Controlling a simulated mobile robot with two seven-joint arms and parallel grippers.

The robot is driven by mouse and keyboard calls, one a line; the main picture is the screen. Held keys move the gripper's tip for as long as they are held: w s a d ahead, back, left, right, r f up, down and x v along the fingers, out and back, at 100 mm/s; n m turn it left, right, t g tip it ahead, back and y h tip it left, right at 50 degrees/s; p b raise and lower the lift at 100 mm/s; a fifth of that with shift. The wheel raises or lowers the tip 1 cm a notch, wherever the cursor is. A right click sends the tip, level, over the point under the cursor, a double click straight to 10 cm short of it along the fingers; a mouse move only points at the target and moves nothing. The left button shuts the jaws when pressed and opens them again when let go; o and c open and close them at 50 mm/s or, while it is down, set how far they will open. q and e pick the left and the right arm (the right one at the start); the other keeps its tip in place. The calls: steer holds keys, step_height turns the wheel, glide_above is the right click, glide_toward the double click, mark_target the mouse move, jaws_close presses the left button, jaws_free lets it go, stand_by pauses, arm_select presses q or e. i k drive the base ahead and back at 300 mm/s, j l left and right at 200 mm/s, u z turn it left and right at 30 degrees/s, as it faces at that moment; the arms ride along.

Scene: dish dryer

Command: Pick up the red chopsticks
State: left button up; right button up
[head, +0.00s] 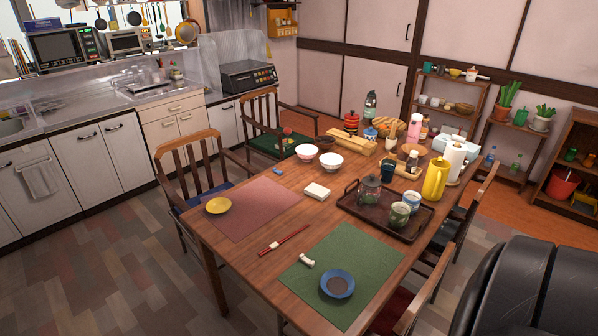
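The red chopsticks (284,240) lie close together on the bare wood of the dining table (234,262), between the pink placemat (254,207) and the green placemat (368,262). They lie at a slant, with one end darker. A small white rest (306,260) sits on the green placemat just beside them, apart from the chopsticks. Neither of my grippers shows in the head view. A large black rounded part, likely of my arm, fills the lower right corner.
A blue dish (337,284) sits on the green placemat and a yellow dish (218,205) on the pink one. A white block (317,191) and a dark tray (418,233) with a teapot (369,190) and cups stand farther back. Chairs surround the table.

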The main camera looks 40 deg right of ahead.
mark_target(275, 245)
steer(key=i+j+z, duration=0.1)
steer(key=z, duration=0.35)
steer(key=i+j+z, duration=0.15)
steer(key=z, duration=0.25)
steer(key=i+j+z, duration=0.2)
steer(key=z, duration=0.25)
steer(key=i+j+z, duration=0.1)
steer(key=j+z, duration=0.15)
steer(key=z, duration=0.15)
